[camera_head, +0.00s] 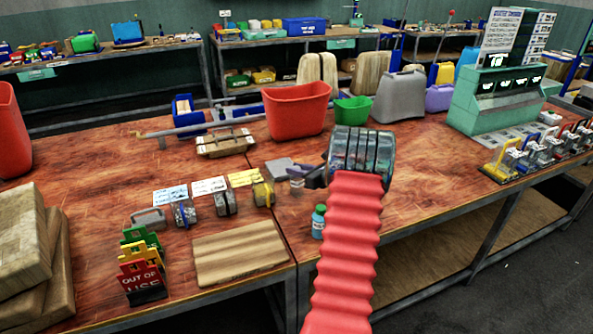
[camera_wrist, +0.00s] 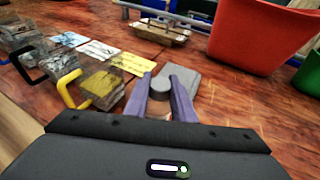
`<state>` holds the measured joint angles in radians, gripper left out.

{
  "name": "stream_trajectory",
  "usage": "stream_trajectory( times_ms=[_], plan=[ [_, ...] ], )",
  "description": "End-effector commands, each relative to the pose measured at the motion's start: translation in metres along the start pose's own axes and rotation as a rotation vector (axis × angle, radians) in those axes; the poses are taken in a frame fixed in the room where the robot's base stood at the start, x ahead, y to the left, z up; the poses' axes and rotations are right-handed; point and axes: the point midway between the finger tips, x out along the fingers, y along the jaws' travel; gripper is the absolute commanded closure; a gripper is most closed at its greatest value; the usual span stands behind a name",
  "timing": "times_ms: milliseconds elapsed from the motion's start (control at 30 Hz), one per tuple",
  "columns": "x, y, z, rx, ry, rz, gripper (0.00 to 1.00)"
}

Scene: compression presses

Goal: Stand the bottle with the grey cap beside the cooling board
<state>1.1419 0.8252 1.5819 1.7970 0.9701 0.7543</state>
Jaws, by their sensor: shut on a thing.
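My gripper (camera_wrist: 161,82) has purple fingers closed on a bottle, and its round grey cap (camera_wrist: 159,89) shows between them in the wrist view. In the head view my gripper (camera_head: 308,178) is over the bench, right beside a flat grey slab (camera_head: 279,168). A striped wooden board (camera_head: 240,252), which looks like the cooling board, lies flat at the front edge, left of and nearer than my gripper. I cannot tell whether the held bottle touches the bench.
Several clear blocks with coloured handles (camera_head: 225,202) and paper cards (camera_head: 210,186) lie left of my gripper. Coloured stands (camera_head: 143,268) stand left of the board. A red bin (camera_head: 297,112) stands behind.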

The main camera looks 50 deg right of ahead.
Motion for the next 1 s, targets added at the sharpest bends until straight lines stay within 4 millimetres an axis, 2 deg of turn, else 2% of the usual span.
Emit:
stream_trajectory(
  times_ms=[133,167,400,733,867,1000],
  plan=[
    [0.001,0.000,-0.002,0.000,0.000,0.000,1.00],
    [0.000,0.000,-0.002,0.000,0.000,0.000,0.76],
    [0.000,0.000,-0.002,0.000,0.000,0.000,0.59],
    [-0.001,0.000,0.001,0.000,0.000,-0.001,0.59],
    [-0.011,-0.001,0.000,0.001,0.000,-0.001,0.59],
    [-0.031,-0.001,0.000,0.001,0.000,-0.003,0.59]
  ],
)
